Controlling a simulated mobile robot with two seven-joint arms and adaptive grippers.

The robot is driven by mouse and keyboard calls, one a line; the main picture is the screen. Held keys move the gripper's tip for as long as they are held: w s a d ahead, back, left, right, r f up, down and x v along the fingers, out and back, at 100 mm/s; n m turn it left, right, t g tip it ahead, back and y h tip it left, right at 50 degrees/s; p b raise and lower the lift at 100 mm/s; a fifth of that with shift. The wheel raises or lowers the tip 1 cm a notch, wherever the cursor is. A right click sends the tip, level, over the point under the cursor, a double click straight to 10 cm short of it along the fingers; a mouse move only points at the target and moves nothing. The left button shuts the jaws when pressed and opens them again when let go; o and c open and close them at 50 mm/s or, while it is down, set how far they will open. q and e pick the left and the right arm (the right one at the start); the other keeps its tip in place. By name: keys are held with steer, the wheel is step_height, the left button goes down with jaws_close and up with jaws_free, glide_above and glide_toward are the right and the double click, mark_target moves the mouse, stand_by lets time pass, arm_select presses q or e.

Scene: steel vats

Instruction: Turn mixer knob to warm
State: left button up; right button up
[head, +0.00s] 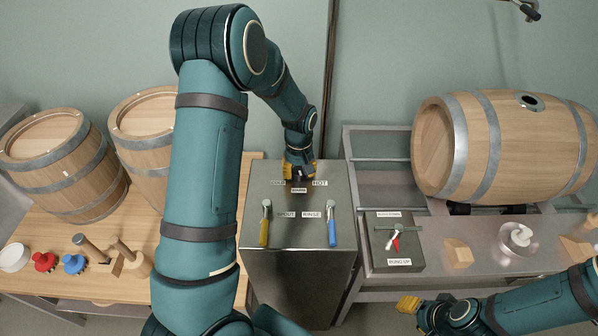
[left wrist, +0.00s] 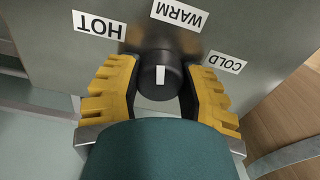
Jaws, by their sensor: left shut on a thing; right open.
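The mixer knob (left wrist: 160,85) is black and round, with a white mark on its face. The mark is roughly upright in the left wrist view, on the side toward the WARM label (left wrist: 180,14). The HOT label (left wrist: 98,25) is to its left and the COLD label (left wrist: 226,62) to its right, all upside down. My left gripper (left wrist: 160,74) has its yellow fingers on both sides of the knob, shut on it. My right gripper (head: 408,303) is open and empty at the lower right.
The steel cabinet (head: 298,255) carries a yellow spout lever (head: 265,225) and a blue rinse lever (head: 332,228). A bung-up box (head: 396,250) with a red-handled lever is to the right.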

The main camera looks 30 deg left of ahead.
mark_target(299, 170)
arm_select(q)
steer(key=shift+m, duration=1.3)
steer(key=o, duration=1.3)
steer(key=shift+c, duration=0.2)
steer(key=shift+r, duration=0.55)
step_height(299, 170, up, 11)
